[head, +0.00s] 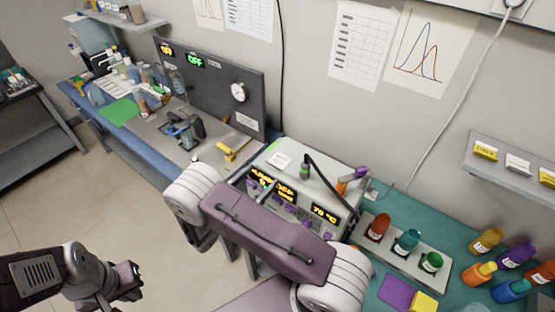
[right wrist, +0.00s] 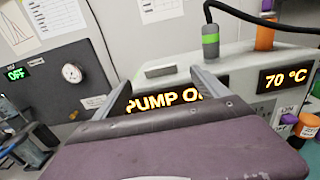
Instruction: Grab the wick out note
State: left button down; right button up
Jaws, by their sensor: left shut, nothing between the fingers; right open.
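A small white note (head: 280,160) with writing too small to read lies on top of the white instrument (head: 318,178); I cannot tell whether it is the wick out note. A thin grey rectangle (right wrist: 160,72) shows at the instrument's upper edge in the right wrist view; it may be the same note. My right gripper (right wrist: 165,90) is open, its two fingers apart in front of the instrument's "PUMP" display, with nothing between them. In the head view my right arm hides it. My left gripper (head: 132,278) is shut and empty, low at the left above the floor.
A dark panel (head: 215,80) with a gauge and an OFF display stands left of the instrument. A rack (head: 405,250) of coloured bottles is at its right on the green bench. A cable (head: 335,175) arches over the instrument. Floor at the left is clear.

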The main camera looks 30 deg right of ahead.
aim_at(273, 165)
jog(key=shift+x, duration=0.9)
jog(key=p+x, duration=0.2)
jog(key=x, duration=0.3)
jog(key=shift+d+p, duration=0.1)
jog(key=shift+p, duration=0.3)
jog(key=shift+w+d, duration=0.1)
jog(key=shift+d, duration=0.05)
jog(key=c, duration=1.8)
jog(key=r+b, duration=0.1)
jog(key=r, duration=0.1)
jog(key=r+b, duration=0.1)
jog(key=r, duration=0.1)
jog(key=shift+s, duration=0.2)
jog(key=s+r, duration=0.2)
jog(key=s, duration=0.1)
jog(key=s+r+b, duration=0.1)
jog(key=s+r, duration=0.1)
jog(key=s, duration=0.2)
jog(key=s+r+b, duration=0.1)
jog(key=s+r, duration=0.2)
jog(key=s, duration=0.1)
jog(key=shift+s+d, duration=0.15)
jog(key=shift+d, duration=0.25)
